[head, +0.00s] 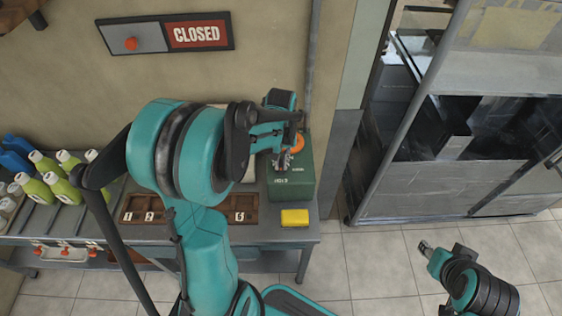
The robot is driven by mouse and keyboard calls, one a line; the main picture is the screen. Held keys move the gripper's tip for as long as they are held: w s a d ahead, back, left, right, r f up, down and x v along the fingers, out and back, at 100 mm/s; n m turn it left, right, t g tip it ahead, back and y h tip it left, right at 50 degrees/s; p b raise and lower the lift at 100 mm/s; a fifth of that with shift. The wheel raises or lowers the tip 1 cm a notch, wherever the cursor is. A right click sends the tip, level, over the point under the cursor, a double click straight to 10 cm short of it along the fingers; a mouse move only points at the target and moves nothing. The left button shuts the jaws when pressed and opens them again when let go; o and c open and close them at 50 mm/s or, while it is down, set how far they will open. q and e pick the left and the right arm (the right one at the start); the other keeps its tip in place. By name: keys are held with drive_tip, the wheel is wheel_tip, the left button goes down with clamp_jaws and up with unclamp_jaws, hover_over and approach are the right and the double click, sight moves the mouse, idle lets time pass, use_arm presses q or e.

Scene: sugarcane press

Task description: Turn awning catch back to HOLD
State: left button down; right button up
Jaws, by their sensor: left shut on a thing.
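The awning catch is an orange knob (298,143) on top of a green box (297,184) that stands at the right end of the bench. White lettering, seemingly HOLD, is on the box's front, with a smaller label on its upper right. My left gripper (286,157) reaches over the box and is shut on the orange catch, covering part of it. Which way the catch points is hard to tell. My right gripper (425,247) is over the tiled floor at lower right, away from the box; its fingers are too small to read.
A yellow sponge-like block (295,217) lies before the box. A brown numbered tray (140,208) and several green bottles (36,190) stand on the bench. A CLOSED sign (198,34) hangs on the wall. A metal-framed cabinet (455,120) stands right. Floor there is clear.

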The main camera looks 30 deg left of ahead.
sight(281, 164)
use_arm(q)
drive_tip(key=c, duration=1.6)
unclamp_jaws()
wheel_tip(281, 164, up, 12)
drive_tip(key=shift+r, duration=0.1)
